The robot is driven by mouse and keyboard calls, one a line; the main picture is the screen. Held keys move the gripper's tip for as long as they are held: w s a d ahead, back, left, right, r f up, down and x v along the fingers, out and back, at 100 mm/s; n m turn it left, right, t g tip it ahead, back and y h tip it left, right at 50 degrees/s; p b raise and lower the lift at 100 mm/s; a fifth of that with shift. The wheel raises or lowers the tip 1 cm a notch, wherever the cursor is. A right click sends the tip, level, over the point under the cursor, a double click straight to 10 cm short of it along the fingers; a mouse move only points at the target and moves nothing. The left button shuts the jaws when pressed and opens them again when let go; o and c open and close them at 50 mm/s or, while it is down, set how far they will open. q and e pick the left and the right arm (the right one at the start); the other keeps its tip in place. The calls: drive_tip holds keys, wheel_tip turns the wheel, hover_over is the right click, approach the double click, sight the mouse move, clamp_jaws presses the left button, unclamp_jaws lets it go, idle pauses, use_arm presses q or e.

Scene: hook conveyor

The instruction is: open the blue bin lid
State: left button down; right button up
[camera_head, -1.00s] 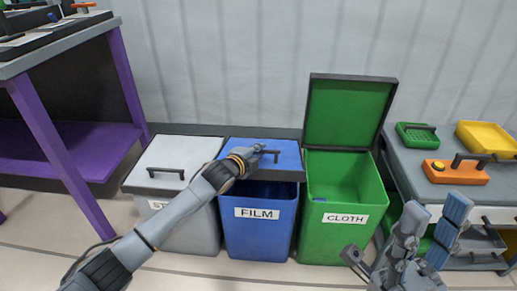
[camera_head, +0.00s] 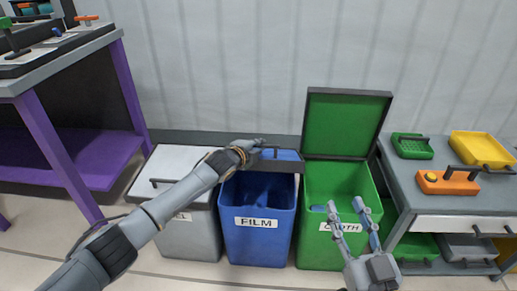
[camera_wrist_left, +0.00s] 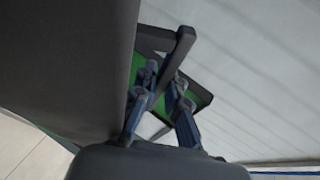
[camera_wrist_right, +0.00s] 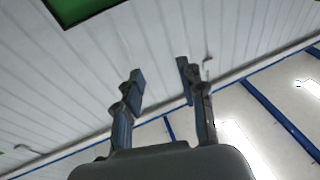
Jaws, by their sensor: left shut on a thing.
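The blue bin (camera_head: 258,238), labelled FILM, stands in the middle of the row. My left forearm hides the lid's left part. My right gripper (camera_head: 346,206) is open and empty in front of the green bin; its parted fingers show in the right wrist view (camera_wrist_right: 160,80).
The green bin (camera_head: 312,245), labelled CLOTH, stands open at right, its lid (camera_head: 345,122) upright. A closed grey bin (camera_head: 188,235) is at left. A purple-legged table (camera_head: 60,145) stands far left, and a grey workbench (camera_head: 405,185) with trays far right. A corrugated wall is behind.

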use_arm(q)
drive_tip(key=shift+w+a+r, duration=0.1)
drive_tip(key=shift+w+r, duration=0.25)
drive_tip(key=shift+r, duration=0.25)
drive_tip(key=shift+w+a+r, duration=0.1)
drive_tip(key=shift+w+r, duration=0.2)
drive_tip(key=shift+r, duration=0.3)
use_arm(e)
drive_tip(key=shift+d+f+g, duration=0.1)
drive_tip(key=shift+f+g, duration=0.6)
drive_tip(key=shift+f, duration=0.45)
use_arm(q)
drive_tip(key=c, duration=1.7)
unclamp_jaws()
drive_tip(key=shift+w+d+f, duration=0.1)
drive_tip(key=shift+f, duration=0.15)
use_arm(e)
drive_tip(key=shift+w, duration=0.1)
use_arm(q)
drive_tip(key=shift+f, duration=0.1)
use_arm(e)
drive_tip(key=shift+f, duration=0.1)
